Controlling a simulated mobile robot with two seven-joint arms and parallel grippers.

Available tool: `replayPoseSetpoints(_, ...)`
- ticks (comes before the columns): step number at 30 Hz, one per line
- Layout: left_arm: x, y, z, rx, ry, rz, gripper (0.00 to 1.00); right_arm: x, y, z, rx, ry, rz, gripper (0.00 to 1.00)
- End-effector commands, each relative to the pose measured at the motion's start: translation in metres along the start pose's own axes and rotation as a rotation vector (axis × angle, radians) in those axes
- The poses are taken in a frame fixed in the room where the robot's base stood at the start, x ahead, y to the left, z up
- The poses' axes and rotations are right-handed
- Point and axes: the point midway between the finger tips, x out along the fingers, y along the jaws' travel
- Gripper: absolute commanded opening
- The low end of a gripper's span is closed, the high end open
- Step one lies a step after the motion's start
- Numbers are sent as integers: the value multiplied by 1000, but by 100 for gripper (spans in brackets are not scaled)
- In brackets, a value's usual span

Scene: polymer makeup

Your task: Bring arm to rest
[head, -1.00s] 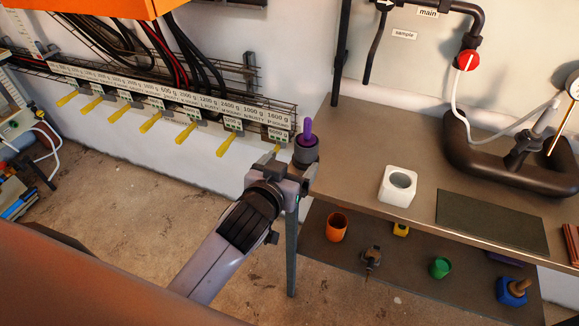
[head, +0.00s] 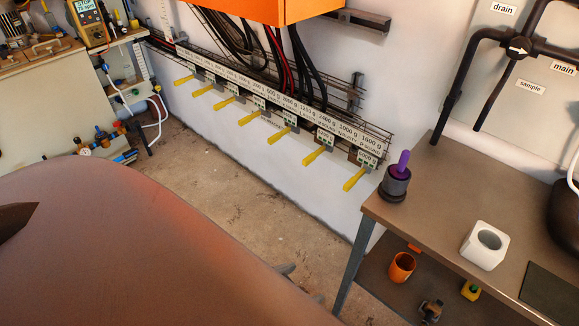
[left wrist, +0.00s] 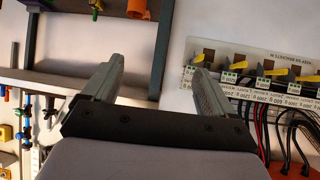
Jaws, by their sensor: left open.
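My left gripper (left wrist: 158,72) is open in the left wrist view, with nothing between its two grey fingers. In the head view only small grey tips of it (head: 302,283) show past the edge of my own reddish-brown body, which hides the rest of the arm. The gripper is apart from the workbench (head: 440,205), to the left of its leg. My right gripper is in neither view.
A dark cylinder with a purple plug (head: 396,182) stands upright at the bench's left corner. A white block with a round hole (head: 484,245) is to its right. An orange cup (head: 401,267) sits on the lower shelf. Yellow-handled valves (head: 283,135) line the wall. Floor between is clear.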

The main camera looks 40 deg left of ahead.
Motion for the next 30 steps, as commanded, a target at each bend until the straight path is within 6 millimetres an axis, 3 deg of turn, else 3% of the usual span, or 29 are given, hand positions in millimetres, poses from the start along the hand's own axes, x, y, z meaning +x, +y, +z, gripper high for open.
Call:
replayPoseSetpoints(1, -7, -1, 13, 1, -16, 3, 87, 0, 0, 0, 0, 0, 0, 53)
replayPoseSetpoints(5, -14, -3, 24, 3, -28, 5, 87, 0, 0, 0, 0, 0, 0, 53)
replayPoseSetpoints(30, -14, -3, 25, 3, -28, 5, 87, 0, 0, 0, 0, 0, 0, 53)
